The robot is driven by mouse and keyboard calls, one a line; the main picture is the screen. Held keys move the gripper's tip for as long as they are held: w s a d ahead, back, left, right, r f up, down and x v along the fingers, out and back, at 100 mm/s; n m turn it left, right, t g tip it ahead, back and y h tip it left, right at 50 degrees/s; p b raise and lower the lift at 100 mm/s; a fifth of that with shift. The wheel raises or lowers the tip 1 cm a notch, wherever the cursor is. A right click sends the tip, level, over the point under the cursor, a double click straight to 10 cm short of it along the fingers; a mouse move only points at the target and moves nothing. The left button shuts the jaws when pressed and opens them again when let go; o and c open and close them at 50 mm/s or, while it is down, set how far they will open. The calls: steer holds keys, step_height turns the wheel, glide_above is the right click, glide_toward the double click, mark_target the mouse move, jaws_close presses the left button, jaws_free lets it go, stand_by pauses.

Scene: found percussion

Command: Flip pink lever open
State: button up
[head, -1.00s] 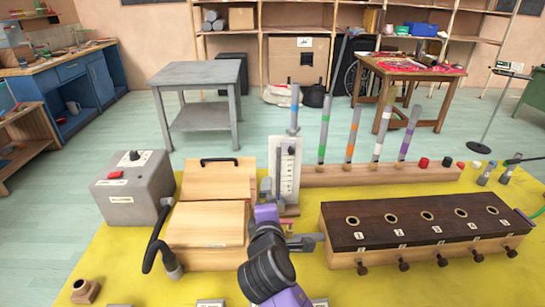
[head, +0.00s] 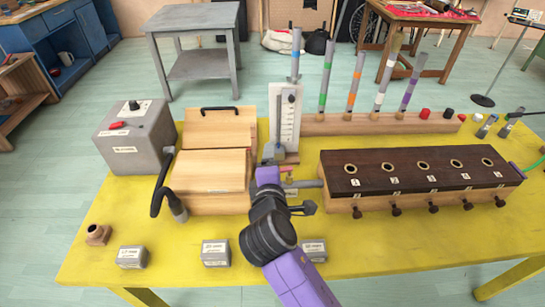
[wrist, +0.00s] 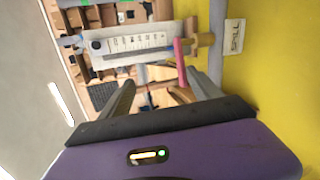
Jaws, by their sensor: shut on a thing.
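The pink lever (wrist: 180,62) shows in the wrist view as a short pink bar beside a tan wooden piece. It lies between the tips of my gripper (wrist: 163,85), closer to the right finger. My gripper is shut on it, though the exact contact is hard to see. In the head view my gripper (head: 272,160) is low, in front of the white gauge board (head: 287,118). My purple and black wrist partly covers the lever there, leaving a small pink part (head: 289,181) beside it.
A wooden bellows box (head: 208,188) stands to the left, with a grey switch box (head: 135,140) beyond. A dark-topped chest with holes (head: 420,165) is close on the right. Labelled grey blocks (head: 215,252) sit along the yellow table's (head: 385,240) front. Coloured tubes (head: 355,83) stand behind.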

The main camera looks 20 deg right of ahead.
steer(key=shift+s+a+r, duration=0.55)
steer(key=shift+s+r, duration=0.2)
steer(key=shift+r, duration=0.1)
steer(key=shift+c, duration=1.3)
steer(key=shift+s+a+f+p, duration=0.15)
steer(key=shift+s+p, duration=0.05)
steer(key=shift+s, duration=0.3)
steer(key=shift+s+a+f+p, duration=0.1)
steer(key=shift+s+f+p, duration=0.1)
steer(key=shift+s, duration=0.3)
steer(key=shift+s+a+f+p, duration=0.1)
steer(key=shift+s+a+p, duration=0.1)
steer(key=shift+s, duration=0.3)
steer(key=shift+p, duration=0.3)
